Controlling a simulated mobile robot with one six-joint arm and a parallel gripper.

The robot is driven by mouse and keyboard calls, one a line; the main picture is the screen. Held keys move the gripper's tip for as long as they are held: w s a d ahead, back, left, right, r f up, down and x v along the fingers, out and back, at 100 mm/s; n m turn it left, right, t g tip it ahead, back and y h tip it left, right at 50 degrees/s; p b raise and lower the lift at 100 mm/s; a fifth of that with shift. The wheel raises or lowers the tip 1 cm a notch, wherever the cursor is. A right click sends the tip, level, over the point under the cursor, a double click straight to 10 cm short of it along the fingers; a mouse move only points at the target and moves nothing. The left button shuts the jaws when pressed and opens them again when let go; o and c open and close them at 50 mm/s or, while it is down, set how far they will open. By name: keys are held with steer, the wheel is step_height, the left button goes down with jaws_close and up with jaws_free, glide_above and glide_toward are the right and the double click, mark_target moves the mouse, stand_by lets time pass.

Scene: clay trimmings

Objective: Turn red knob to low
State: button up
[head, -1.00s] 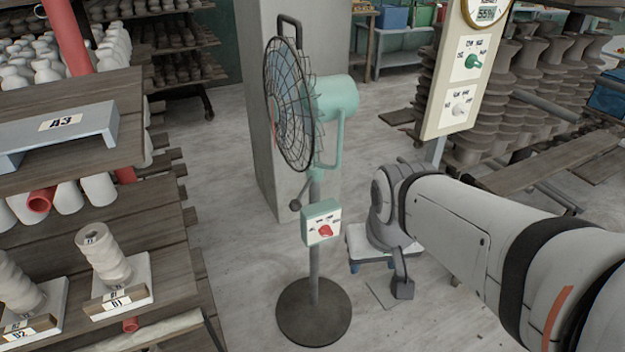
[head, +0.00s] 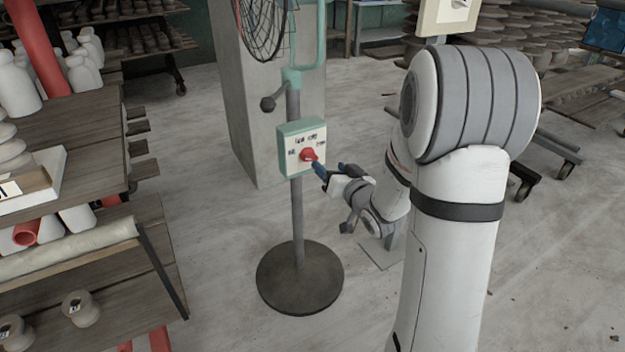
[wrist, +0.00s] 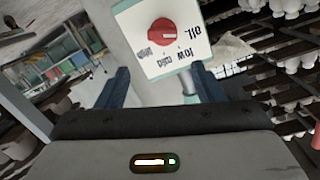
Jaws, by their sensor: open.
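The red knob (head: 307,155) sits on a white-faced, green-edged control box (head: 285,150) on the fan's pole. In the wrist view the knob (wrist: 163,32) shows upside down among the labels off, low, mid and high. Its pale mark seems to face the off label, though it is small. My gripper (head: 320,170) is open and empty just right of the knob in the head view. In the wrist view my blue fingers (wrist: 163,76) stand apart on either side, with the knob beyond their tips and between them. I cannot tell any contact.
The fan's round dark base (head: 300,280) stands on open floor. A dark lever (head: 270,103) sticks out from the pole above the box. A wooden shelf (head: 85,140) with pottery is at left, a concrete pillar (head: 240,120) behind.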

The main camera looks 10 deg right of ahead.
mark_target(312, 157)
steer(key=shift+t+y, duration=0.5)
steer(key=shift+y, duration=0.1)
steer(key=w+a+b, duration=0.1)
steer(key=w, duration=0.1)
steer(key=w+a+f+b, duration=0.1)
steer(key=w, duration=0.2)
steer(key=w+f+b, duration=0.1)
steer(key=w, duration=0.1)
steer(key=shift+w+a, duration=0.25)
steer(key=shift+a, duration=0.15)
